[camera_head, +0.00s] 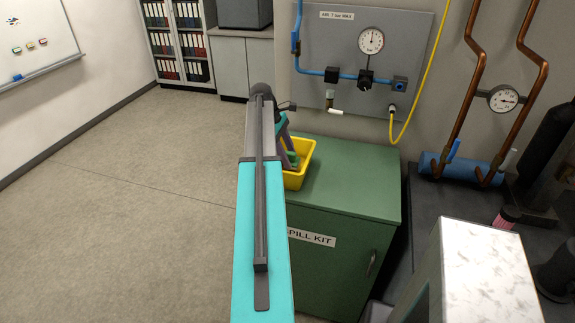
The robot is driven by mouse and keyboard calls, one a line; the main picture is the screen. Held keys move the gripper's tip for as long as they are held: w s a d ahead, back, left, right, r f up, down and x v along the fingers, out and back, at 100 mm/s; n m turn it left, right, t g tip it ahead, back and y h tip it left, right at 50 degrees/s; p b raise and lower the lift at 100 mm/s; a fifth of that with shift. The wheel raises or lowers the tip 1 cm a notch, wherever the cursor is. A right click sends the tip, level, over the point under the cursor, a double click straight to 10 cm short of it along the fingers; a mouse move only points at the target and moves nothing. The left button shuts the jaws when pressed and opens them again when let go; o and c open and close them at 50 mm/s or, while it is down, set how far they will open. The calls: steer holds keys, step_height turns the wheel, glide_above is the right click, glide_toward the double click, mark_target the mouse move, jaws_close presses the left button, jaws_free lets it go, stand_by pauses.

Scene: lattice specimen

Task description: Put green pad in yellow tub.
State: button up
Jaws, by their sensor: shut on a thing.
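The yellow tub (299,177) stands on top of the green cabinet, near its back left corner. My gripper (291,153) points down into the tub's opening, partly hidden behind my own arm. It is shut on the green pad (293,158), of which only a small part shows at the fingers, within the tub's outline. I cannot tell whether the pad touches the tub's floor. The tub's left side is hidden by my arm.
The green cabinet (350,185) marked "SPILL KIT" has a clear top to the right of the tub. A grey gauge panel (415,35) with blue pipe and a yellow hose (413,122) is on the wall behind. A white marbled block (487,275) stands at the lower right.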

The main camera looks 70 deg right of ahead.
steer(key=shift+f+p, duration=0.45)
steer(key=shift+f, duration=1.3)
steer(key=shift+f, duration=0.1)
steer(key=o, duration=1.1)
steer(key=b+v, duration=0.3)
steer(key=v, duration=0.9)
steer(key=shift+b, duration=0.35)
